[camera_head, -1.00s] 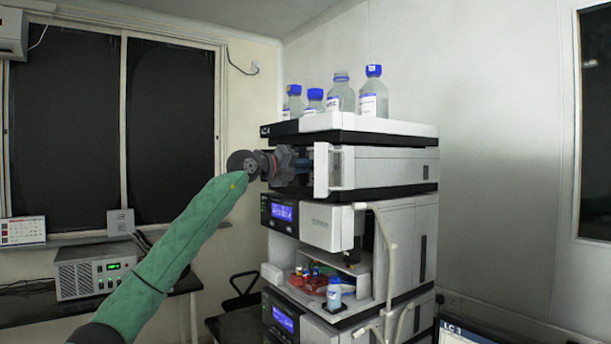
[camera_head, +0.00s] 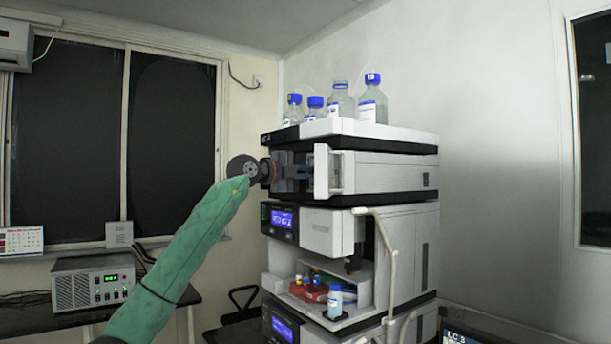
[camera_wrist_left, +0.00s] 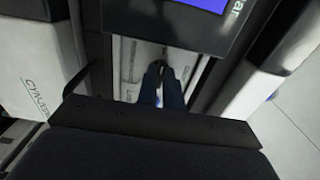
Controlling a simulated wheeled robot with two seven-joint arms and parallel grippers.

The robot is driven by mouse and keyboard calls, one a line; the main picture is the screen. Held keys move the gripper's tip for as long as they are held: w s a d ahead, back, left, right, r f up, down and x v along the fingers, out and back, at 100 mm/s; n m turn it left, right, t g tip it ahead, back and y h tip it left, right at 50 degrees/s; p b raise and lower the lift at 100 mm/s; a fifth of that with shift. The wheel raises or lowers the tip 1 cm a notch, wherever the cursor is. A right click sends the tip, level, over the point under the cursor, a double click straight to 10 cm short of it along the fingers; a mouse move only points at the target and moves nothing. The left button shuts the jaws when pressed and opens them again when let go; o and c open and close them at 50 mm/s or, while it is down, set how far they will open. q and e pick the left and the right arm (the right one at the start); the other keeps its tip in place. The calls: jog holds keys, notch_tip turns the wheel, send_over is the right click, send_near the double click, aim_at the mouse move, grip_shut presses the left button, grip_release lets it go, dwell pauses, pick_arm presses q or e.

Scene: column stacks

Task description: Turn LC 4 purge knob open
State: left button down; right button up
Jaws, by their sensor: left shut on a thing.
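The LC 4 stack (camera_head: 385,172) stands at centre right, its dark label strip (camera_head: 280,137) under the top tray. My left arm in a green sleeve reaches to the module below that tray. My left gripper (camera_head: 308,173) is at this module's front, beside a white panel (camera_head: 321,170) that stands out from it. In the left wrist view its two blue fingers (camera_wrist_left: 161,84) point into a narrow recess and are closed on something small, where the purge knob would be. The knob itself is mostly hidden by the fingers, so its angle cannot be told. My right gripper is not in view.
Several blue-capped bottles (camera_head: 372,100) stand on top of the stack. Below are a module with a blue display (camera_head: 282,219), an open bay with a small bottle (camera_head: 335,300), and a pale tube (camera_head: 392,270). A grey instrument (camera_head: 93,284) sits on the left bench.

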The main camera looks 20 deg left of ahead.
pick_arm(q)
jog(key=shift+a, duration=0.1)
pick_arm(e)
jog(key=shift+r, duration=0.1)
pick_arm(q)
jog(key=c, duration=1.5)
grip_release()
jog(key=shift+c, duration=0.2)
jog(key=b+v, duration=0.3)
jog(key=v, duration=0.4)
jog(key=shift+s+a, duration=0.25)
jog(key=shift+a, duration=0.05)
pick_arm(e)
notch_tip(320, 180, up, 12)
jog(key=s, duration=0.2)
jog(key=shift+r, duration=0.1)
